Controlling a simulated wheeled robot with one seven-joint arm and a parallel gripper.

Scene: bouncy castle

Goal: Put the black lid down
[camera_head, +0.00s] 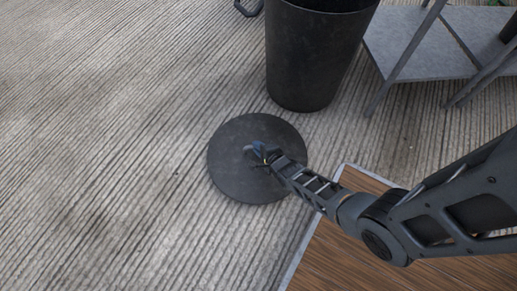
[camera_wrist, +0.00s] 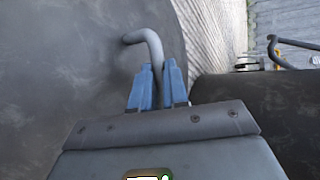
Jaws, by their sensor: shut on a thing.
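The black lid (camera_head: 235,178) is a round dark disc in the middle of the head view, over the ribbed grey floor. My gripper (camera_head: 259,153) is at its centre. In the wrist view the lid (camera_wrist: 60,70) fills the left side, with a bent grey handle (camera_wrist: 152,42). My gripper's blue fingers (camera_wrist: 158,86) are shut on this handle. I cannot tell whether the lid touches the floor or hangs above it.
A black bin (camera_head: 313,60) stands just beyond the lid, at the top. A grey shelf stand (camera_head: 410,45) is at the top right. A wooden board with a pale edge (camera_head: 345,255) lies at the lower right. The floor on the left is clear.

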